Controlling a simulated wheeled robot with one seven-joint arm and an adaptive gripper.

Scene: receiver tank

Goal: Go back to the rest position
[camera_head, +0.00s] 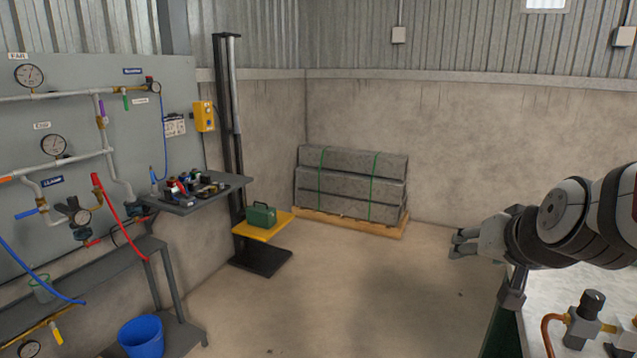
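My gripper (462,244) is at the right of the head view, at the end of my arm, which reaches in from the right edge. Its fingers point left over bare floor. Nothing shows between the fingers, but they are small and seen from the side, so I cannot tell whether they are open. The arm passes above a light-topped bench (575,285) at the lower right.
A gauge panel (90,140) with pipes and hoses stands at left. A grey shelf (205,203) holds small parts. A green case (261,216) sits on a yellow platform (285,219). A blue bucket (142,337) is lower left. Stacked slabs (350,183) stand behind. The middle floor is clear.

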